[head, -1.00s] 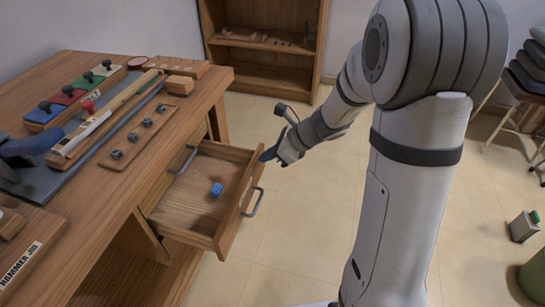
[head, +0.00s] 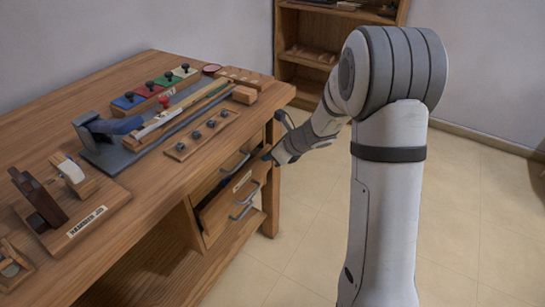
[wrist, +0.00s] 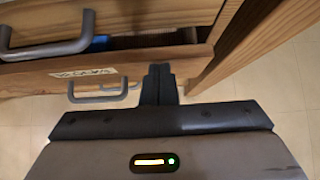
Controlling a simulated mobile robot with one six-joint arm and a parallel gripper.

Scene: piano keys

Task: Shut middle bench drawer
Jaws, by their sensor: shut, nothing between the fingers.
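The middle bench drawer (head: 228,200) is wooden and stands slightly out from the bench. In the wrist view its front (wrist: 30,75) carries a pale label, and a gap above it shows the dark inside and part of a blue block (wrist: 98,43). A grey drawer handle (wrist: 100,95) shows below the label. My gripper (head: 268,157) is shut and empty at the right end of the drawer front. In the wrist view the shut fingertips (wrist: 160,70) meet the front's lower right part; whether they press on it I cannot tell.
The upper drawer's grey handle (wrist: 45,42) juts out above, left of my fingers. A bench leg (head: 271,205) stands close on the right. The benchtop (head: 150,75) holds tools and coloured blocks. A shelf (head: 310,75) stands behind. The floor (head: 310,240) in front is clear.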

